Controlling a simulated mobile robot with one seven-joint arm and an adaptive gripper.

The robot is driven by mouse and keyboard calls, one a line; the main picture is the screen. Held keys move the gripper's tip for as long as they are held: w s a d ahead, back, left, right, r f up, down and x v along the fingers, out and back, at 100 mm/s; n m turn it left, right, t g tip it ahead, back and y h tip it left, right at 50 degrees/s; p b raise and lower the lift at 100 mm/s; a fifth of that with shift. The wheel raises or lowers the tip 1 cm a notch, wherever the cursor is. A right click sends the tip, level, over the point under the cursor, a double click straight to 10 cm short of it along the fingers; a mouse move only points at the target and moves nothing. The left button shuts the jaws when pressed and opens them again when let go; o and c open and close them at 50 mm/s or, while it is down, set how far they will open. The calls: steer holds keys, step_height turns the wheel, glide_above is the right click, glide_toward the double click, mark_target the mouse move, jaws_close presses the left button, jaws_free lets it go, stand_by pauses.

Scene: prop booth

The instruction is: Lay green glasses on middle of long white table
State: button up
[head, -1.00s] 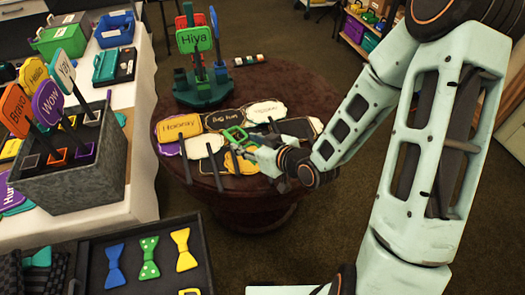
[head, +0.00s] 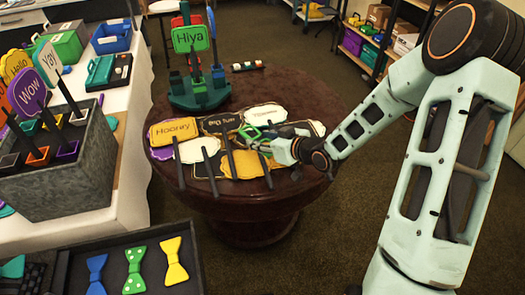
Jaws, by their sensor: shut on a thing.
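Green glasses (head: 249,132) are at the tip of my gripper (head: 264,143), over the sign props on the round dark table. My gripper is shut on them; its fingers are small in this view and partly merge with the signs behind. Whether the glasses touch the signs below is hard to tell. The long white table (head: 133,140) runs along the left side, cut off by the picture edge. Its visible part holds many props.
The round table (head: 318,100) carries speech signs such as a yellow one (head: 173,130) and a green stand (head: 200,92) with upright signs. On the left stand a grey box (head: 70,175) of signs and a green case (head: 60,47). A bow-tie tray (head: 205,270) is in front.

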steer(key=shift+w+d+f, duration=0.1)
steer(key=shift+w+f, duration=0.1)
steer(key=shift+f, duration=0.05)
steer(key=shift+w+d+f+b, duration=0.1)
steer(key=shift+w+f+b, duration=0.1)
steer(key=shift+f+b, duration=1.4)
steer(key=shift+f, duration=0.25)
steer(key=shift+f, duration=0.15)
steer(key=o, duration=1.1)
